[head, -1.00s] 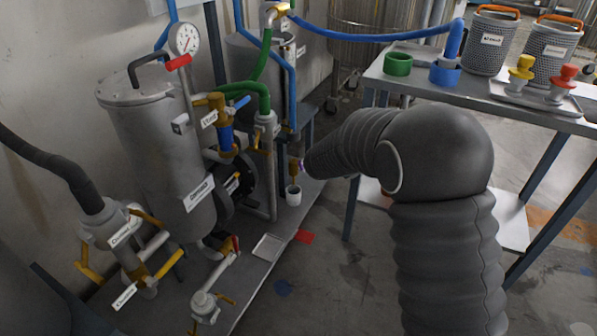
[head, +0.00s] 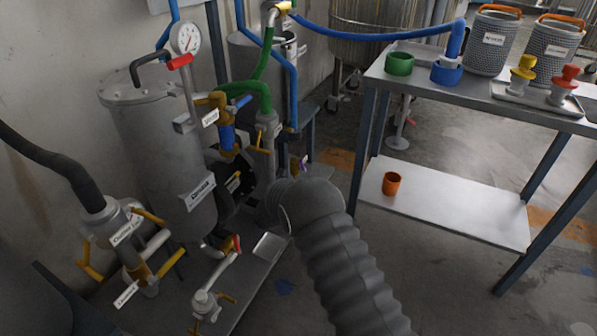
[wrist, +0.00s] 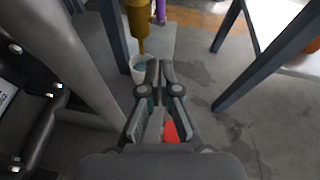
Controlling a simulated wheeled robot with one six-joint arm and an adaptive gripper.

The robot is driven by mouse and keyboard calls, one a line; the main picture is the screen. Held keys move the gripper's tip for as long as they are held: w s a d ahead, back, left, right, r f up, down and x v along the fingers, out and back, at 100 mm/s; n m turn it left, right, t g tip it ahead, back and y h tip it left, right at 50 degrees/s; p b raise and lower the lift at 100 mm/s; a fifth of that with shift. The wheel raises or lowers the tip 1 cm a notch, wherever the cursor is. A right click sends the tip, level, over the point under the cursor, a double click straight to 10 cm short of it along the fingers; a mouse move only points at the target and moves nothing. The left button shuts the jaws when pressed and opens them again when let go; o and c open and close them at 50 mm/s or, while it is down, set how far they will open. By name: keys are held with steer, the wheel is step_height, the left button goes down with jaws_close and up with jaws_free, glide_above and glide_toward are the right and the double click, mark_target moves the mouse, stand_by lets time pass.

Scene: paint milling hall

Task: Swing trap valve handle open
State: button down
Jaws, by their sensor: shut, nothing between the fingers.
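In the wrist view, a brass fitting (wrist: 139,22) hangs above a white cup (wrist: 143,66). A purple handle (wrist: 160,12) is beside the fitting on its right; it also shows small in the head view (head: 304,162). It may be the trap valve handle, but no readable label confirms this. My gripper (wrist: 157,72) is shut and empty. Its fingertips appear beside the cup and below the handle in the picture, apart from the handle. In the head view my arm hides the gripper, the cup and most of the fitting.
A grey vessel (head: 155,140) with a gauge (head: 186,38) and valves stands left on a low platform. A metal table (head: 446,92) stands right, an orange cup (head: 391,183) on its lower shelf (head: 455,206). Its blue leg (wrist: 236,80) is right of the gripper. Floor between is open.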

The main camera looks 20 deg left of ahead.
mark_target(301, 167)
steer(key=shift+w+a+f, duration=0.1)
steer(key=shift+w+a, duration=0.1)
steer(key=shift+w, duration=2.2)
steer(key=shift+w+a+f, duration=0.1)
steer(key=shift+w+a, duration=0.1)
steer(key=shift+w, duration=2.15)
